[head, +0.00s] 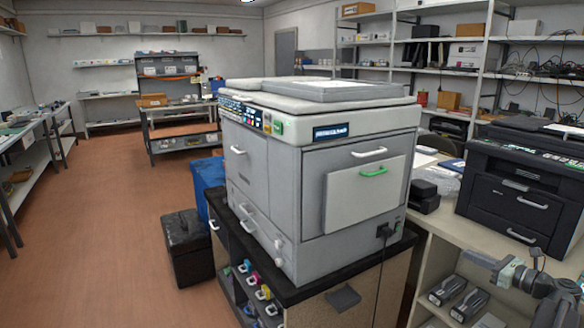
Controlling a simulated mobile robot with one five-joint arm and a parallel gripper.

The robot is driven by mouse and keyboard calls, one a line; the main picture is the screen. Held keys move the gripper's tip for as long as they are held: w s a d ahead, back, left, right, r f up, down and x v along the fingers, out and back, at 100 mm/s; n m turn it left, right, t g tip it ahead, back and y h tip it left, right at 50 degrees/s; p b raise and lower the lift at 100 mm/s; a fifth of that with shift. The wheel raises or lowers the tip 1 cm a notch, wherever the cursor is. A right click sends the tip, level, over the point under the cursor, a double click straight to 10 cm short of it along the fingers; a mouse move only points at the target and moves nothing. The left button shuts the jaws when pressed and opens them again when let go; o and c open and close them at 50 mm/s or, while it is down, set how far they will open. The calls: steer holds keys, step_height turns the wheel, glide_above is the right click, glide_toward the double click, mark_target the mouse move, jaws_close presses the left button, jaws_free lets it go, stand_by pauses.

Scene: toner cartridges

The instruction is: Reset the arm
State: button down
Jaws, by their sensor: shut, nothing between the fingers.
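My gripper (484,260) is at the lower right, at the end of my grey arm, which enters from the bottom right corner. It is small in the picture and appears shut and empty. It is in front of the right-hand counter, below the black printer. A large grey copier (300,170) stands in the middle on a dark-topped cabinet. Its front panel with a green handle is closed. Several coloured toner cartridges (254,278) sit in the cabinet's open side shelf.
A black printer (520,185) stands on the right counter (440,225). Black cartridges (447,290) lie on a shelf below it. A black case (187,247) and a blue bin (207,182) stand left of the copier. The brown floor (105,230) at left is clear.

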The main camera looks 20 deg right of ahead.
steer(key=w+a+f+n+g+y, duration=0.1)
steer(key=w+a+f+n+g, duration=0.3)
steer(key=a, duration=0.7)
steer(key=w+a+f+n+g+y, duration=0.15)
steer(key=w+a+f+n, duration=0.35)
steer(key=a, duration=0.5)
steer(key=w+a+f+n+g, duration=0.4)
steer(key=a+n, duration=0.1)
steer(key=a, duration=0.6)
steer(key=s+a+f+n+g+h, duration=0.2)
steer(key=a+f+n, duration=0.1)
steer(key=a+n, duration=0.4)
steer(key=s+a+f+n+g+h, duration=0.2)
steer(key=a+n, duration=0.3)
steer(key=a, duration=0.5)
steer(key=s+a+f+n+g+h, duration=0.2)
steer(key=s+a+f+n, duration=0.1)
steer(key=a+n, duration=0.4)
step_height(320, 180, down, 11)
steer(key=s+a+b, duration=0.1)
steer(key=s+b, duration=0.1)
steer(key=b, duration=0.9)
step_height(320, 180, up, 32)
steer(key=p, duration=3.2)
steer(key=shift+a+h, duration=0.2)
steer(key=shift+h, duration=0.15)
steer(key=shift+s+g, duration=0.1)
steer(key=shift+g, duration=0.15)
